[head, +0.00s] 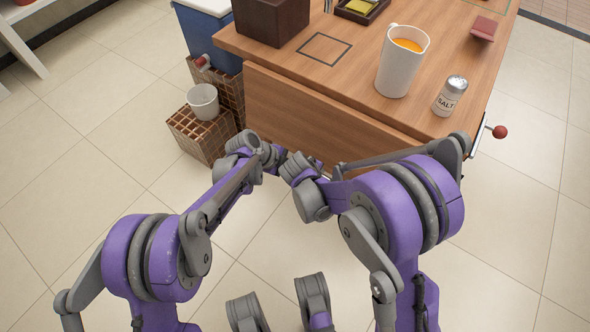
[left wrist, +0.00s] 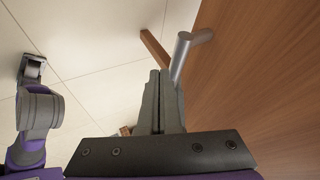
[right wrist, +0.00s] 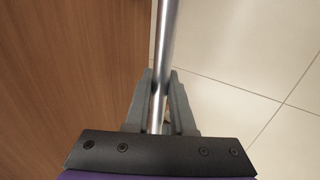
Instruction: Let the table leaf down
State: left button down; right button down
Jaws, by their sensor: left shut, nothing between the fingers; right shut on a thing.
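The table leaf (head: 310,115) is a wooden panel hanging steeply below the table's (head: 345,72) near edge. It fills the right of the left wrist view (left wrist: 260,80) and the left of the right wrist view (right wrist: 70,70). My right gripper (right wrist: 160,82) is shut around a round metal bar (right wrist: 166,30) beside the leaf. My left gripper (left wrist: 160,75) is shut and empty, close beside the bar's bent end (left wrist: 181,55). In the head view my arms hide both fingertips and most of the bar. A lever with a red knob (head: 499,131) sits at the table's right side.
On the table stand a white pitcher (head: 399,70) with orange liquid, a salt shaker (head: 450,97), a dark brown box (head: 271,18) and a small tray (head: 362,14). Tiled floor is clear at right.

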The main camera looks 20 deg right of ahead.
pick_arm(q)
jog(key=shift+w+d+f+h, duration=0.3)
jog(key=shift+w+d+f, duration=0.15)
jog(key=shift+w+d, duration=0.05)
pick_arm(e)
jog(key=shift+a, duration=0.3)
jog(key=c, duration=0.8)
grip_release()
jog(key=shift+d, duration=0.1)
jog(key=shift+o, duration=0.2)
jog(key=shift+r, duration=0.1)
